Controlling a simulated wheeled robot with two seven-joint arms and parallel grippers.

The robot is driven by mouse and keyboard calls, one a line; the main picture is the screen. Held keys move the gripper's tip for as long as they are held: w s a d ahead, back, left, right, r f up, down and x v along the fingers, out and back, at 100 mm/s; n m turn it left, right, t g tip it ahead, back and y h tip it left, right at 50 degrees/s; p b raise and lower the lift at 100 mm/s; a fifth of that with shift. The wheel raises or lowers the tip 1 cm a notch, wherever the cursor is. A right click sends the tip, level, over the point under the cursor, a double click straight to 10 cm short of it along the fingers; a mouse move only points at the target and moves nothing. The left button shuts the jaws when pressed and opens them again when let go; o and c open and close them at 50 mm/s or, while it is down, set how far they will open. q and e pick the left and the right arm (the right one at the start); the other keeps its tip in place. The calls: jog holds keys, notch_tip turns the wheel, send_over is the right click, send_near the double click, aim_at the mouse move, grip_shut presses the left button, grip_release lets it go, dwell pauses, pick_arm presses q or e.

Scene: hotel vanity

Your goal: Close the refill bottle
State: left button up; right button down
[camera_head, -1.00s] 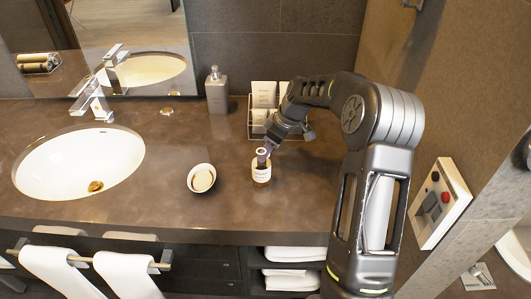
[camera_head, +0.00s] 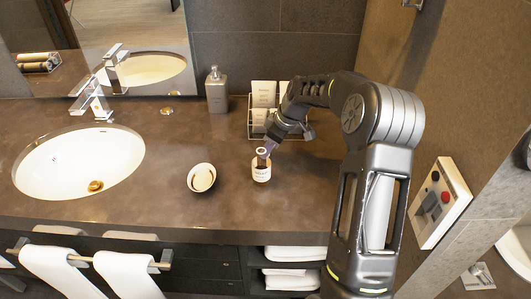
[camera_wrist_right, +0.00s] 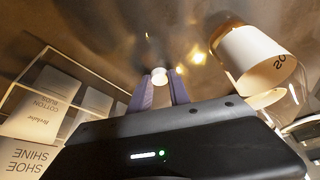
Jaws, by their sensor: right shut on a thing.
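The refill bottle (camera_head: 261,174) is small, with a pale label, and stands upright on the counter right of the round dish. In the right wrist view, the labelled bottle (camera_wrist_right: 262,60) is at the upper right, to the side of the fingers. My right gripper (camera_head: 266,149) points down at the bottle's neck from behind and right. In the right wrist view, my right gripper (camera_wrist_right: 160,88) is shut on a small white round piece, which looks like the cap (camera_wrist_right: 160,76). Whether the cap touches the bottle's neck I cannot tell. My left gripper is out of view.
A small round dish (camera_head: 201,178) with a pale item stands left of the bottle. A grey pump dispenser (camera_head: 216,91) and a wire rack of small boxes (camera_head: 263,97) stand at the back. The sink (camera_head: 78,165) is at the left. The counter's right part is clear.

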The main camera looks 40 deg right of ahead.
dwell(0.3)
notch_tip(320, 180, up, 10)
jog(key=b, duration=0.1)
dwell(0.4)
dwell(0.5)
jog(key=a+f+m, duration=0.1)
jog(key=a+m, duration=0.1)
jog(key=a, duration=0.6)
jog(key=a+f+m+h, duration=0.1)
jog(key=a+f, duration=0.1)
jog(key=a, duration=0.6)
jog(key=a+f+m+h, duration=0.1)
jog(key=a+m, duration=0.1)
jog(key=a, duration=0.5)
jog(key=shift+w+a+f+m+t, duration=0.2)
jog(key=shift+w+a+m+t, duration=0.1)
jog(key=shift+a, duration=0.1)
